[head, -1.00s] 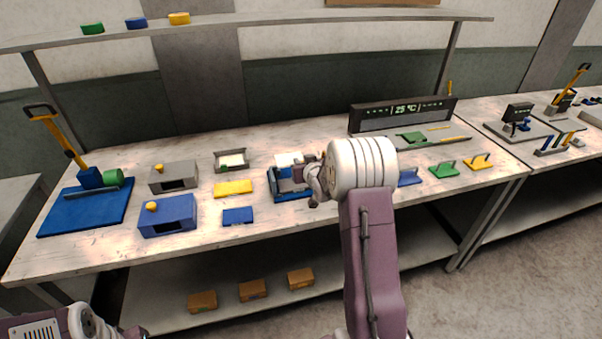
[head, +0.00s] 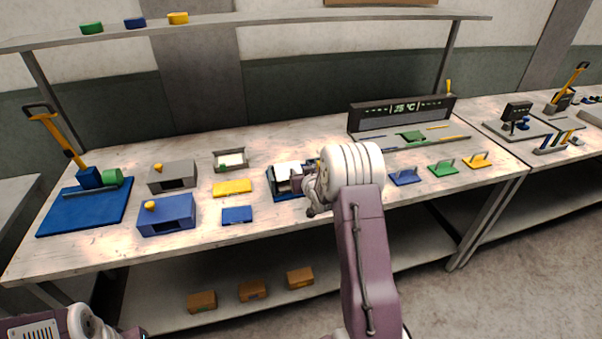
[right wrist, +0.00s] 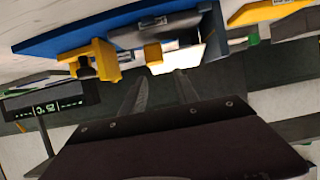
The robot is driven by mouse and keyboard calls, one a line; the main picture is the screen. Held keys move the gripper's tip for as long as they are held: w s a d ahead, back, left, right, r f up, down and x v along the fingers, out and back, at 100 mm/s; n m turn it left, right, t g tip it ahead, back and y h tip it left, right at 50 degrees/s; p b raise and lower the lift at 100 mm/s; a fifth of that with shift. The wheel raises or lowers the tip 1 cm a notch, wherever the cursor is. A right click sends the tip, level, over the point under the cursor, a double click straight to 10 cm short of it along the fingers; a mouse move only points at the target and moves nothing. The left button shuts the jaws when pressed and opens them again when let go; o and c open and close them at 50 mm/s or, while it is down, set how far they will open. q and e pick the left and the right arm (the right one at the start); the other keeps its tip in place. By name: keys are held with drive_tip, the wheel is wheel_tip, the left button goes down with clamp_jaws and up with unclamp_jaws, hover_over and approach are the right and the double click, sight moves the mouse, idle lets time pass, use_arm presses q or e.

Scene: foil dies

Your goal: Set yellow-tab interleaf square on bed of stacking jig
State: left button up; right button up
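The stacking jig (head: 286,197) is a blue-based fixture near the table's middle. It also shows upside down in the right wrist view as a blue plate (right wrist: 100,33) with yellow blocks. A white sheet (head: 287,169), likely the interleaf, lies over the jig; my gripper partly covers it. In the right wrist view a bright white patch (right wrist: 178,59) and a small yellow piece (right wrist: 153,54), perhaps its tab, show just beyond the fingertips. My right gripper (right wrist: 161,76) has its fingers apart, with nothing clearly between them. My left gripper (head: 143,334) is barely in view at the bottom left.
A grey tray (head: 231,168) with white sheets stands left of the jig. A yellow plate (head: 232,188) and a blue plate (head: 237,215) lie nearby. A display bar (head: 402,115) and several coloured handled pieces are at the right.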

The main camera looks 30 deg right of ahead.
drive_tip(key=shift+r, duration=0.1)
drive_tip(key=shift+s+r+p, duration=0.2)
drive_tip(key=shift+r+p, duration=0.2)
drive_tip(key=shift+r, duration=0.05)
drive_tip(key=b+v, duration=0.1)
drive_tip(key=v, duration=1)
drive_tip(key=shift+s, duration=0.3)
drive_tip(key=shift+a+f, duration=0.1)
drive_tip(key=shift+a, duration=0.1)
drive_tip(key=s+a+f+n+g+y, duration=0.1)
drive_tip(key=s+a+f+g, duration=0.3)
drive_tip(key=s, duration=0.7)
drive_tip(key=s+a+f+n+g+y, duration=0.1)
drive_tip(key=s+a+f+g, duration=0.4)
drive_tip(key=s+a, duration=0.6)
drive_tip(key=a+g+y, duration=0.1)
drive_tip(key=a+g, duration=0.1)
drive_tip(key=shift+f+n+g, duration=0.25)
drive_tip(key=shift+n+g, duration=0.05)
drive_tip(key=shift+g, duration=0.1)
